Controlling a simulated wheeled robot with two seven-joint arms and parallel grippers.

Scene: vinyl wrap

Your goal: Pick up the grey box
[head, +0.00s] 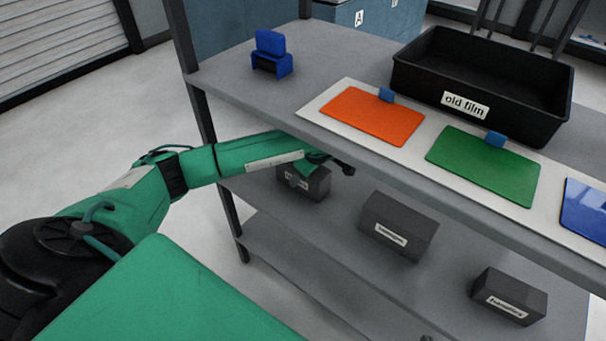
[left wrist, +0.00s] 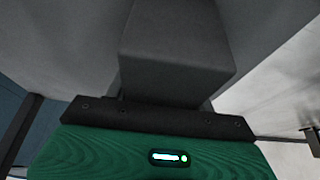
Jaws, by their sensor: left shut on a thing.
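Several dark grey boxes with white labels are on the shelf level below the top one. The left grey box (head: 308,186) is at the end of my left arm, partly hidden by it. My left gripper (head: 328,160) reaches under the top shelf's front edge and is shut on this box. In the left wrist view the grey box (left wrist: 178,45) fills the upper middle, right in front of the gripper's dark palm. I cannot tell whether it touches the shelf. A small dark part at the bottom edge may be my right gripper (head: 427,338); its jaws are not readable.
A middle grey box (head: 398,228) and a right one (head: 508,296) stand apart on the lower level. The top shelf (head: 235,75) overhangs the arm. It carries a blue holder (head: 271,55), orange (head: 372,115) and green (head: 484,165) sheets, and a black "old film" bin (head: 480,80).

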